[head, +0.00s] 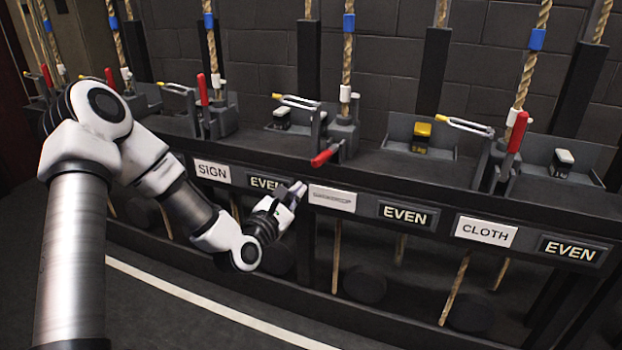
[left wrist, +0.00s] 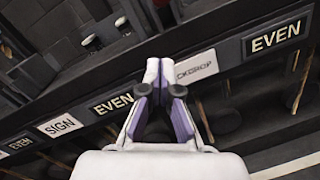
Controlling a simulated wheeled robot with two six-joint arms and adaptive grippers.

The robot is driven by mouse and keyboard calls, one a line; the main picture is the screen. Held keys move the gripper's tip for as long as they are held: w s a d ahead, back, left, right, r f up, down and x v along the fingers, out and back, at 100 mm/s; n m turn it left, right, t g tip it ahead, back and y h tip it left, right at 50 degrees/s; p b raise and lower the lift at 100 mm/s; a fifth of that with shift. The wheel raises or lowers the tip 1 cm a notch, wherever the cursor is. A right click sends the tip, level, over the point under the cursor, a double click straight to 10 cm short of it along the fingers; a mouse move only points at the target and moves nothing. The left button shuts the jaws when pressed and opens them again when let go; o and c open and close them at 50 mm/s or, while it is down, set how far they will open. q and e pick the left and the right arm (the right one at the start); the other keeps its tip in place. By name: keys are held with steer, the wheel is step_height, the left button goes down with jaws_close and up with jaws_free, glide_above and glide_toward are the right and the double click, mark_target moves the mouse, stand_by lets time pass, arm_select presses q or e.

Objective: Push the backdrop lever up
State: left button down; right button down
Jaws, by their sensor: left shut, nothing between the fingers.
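The backdrop lever (head: 326,155) has a red handle that points down and forward, out over the front edge of the rail. The backdrop label (head: 332,198) is a white plate below it, and it also shows partly covered in the left wrist view (left wrist: 197,67). My left gripper (head: 298,188) is shut and empty, just left of the label and below the red handle, apart from it. In the left wrist view its fingertips (left wrist: 163,88) are together in front of the label's left end.
The sign lever (head: 203,90) and cloth lever (head: 517,132) stand upright on either side. White labels and black EVEN plates (head: 405,215) line the rail front. Ropes (head: 348,50) and dark posts rise behind. The floor in front is clear.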

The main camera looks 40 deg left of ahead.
mark_target(327, 154)
arm_select(q)
steer(key=w+r, duration=0.2)
steer(key=w+d+r, duration=0.1)
steer(key=w, duration=0.1)
steer(key=shift+d+r, duration=0.15)
steer(key=shift+r, duration=0.2)
arm_select(e)
steer(key=shift+f, duration=0.5)
arm_select(q)
steer(key=shift+s, duration=0.1)
arm_select(e)
steer(key=shift+r, duration=0.1)
